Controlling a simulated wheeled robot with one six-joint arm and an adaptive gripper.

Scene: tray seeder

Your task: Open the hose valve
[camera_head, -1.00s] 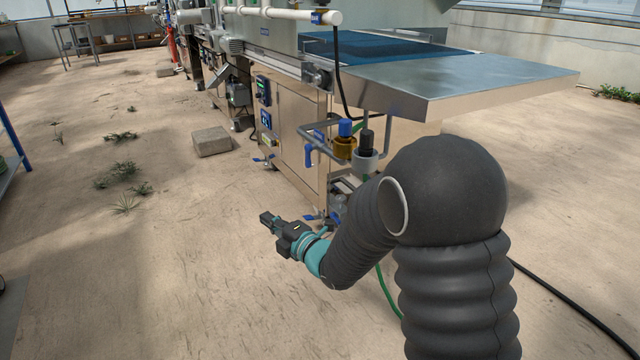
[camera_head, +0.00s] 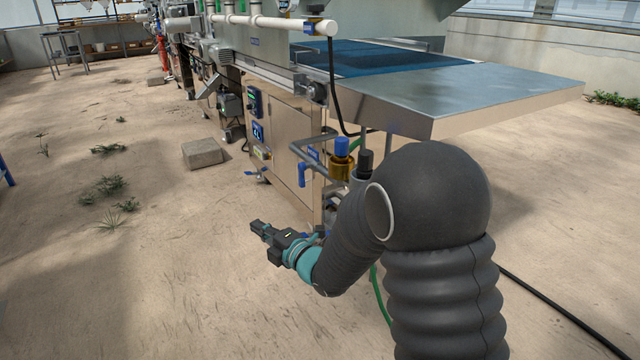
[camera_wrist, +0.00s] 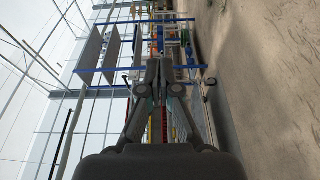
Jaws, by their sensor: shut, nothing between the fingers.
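A valve with a blue lever (camera_head: 302,174) hanging down sits on the grey pipe at the near end of the machine, in the head view. Beside it to the right is a brass regulator (camera_head: 342,168) with a blue cap. My gripper (camera_head: 255,228) is in front of and below the lever, to its left in the picture, apart from it and pointing left. Its fingers are shut and empty; they also show together in the wrist view (camera_wrist: 158,75). My arm hides part of the lower pipework. The valve cannot be made out in the wrist view.
The steel machine cabinet (camera_head: 285,145) stands behind my gripper, with a metal table (camera_head: 460,90) jutting right. A stone block (camera_head: 203,153) lies on the floor to the left. A green hose (camera_head: 380,300) runs down by my arm. The floor at left is mostly open.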

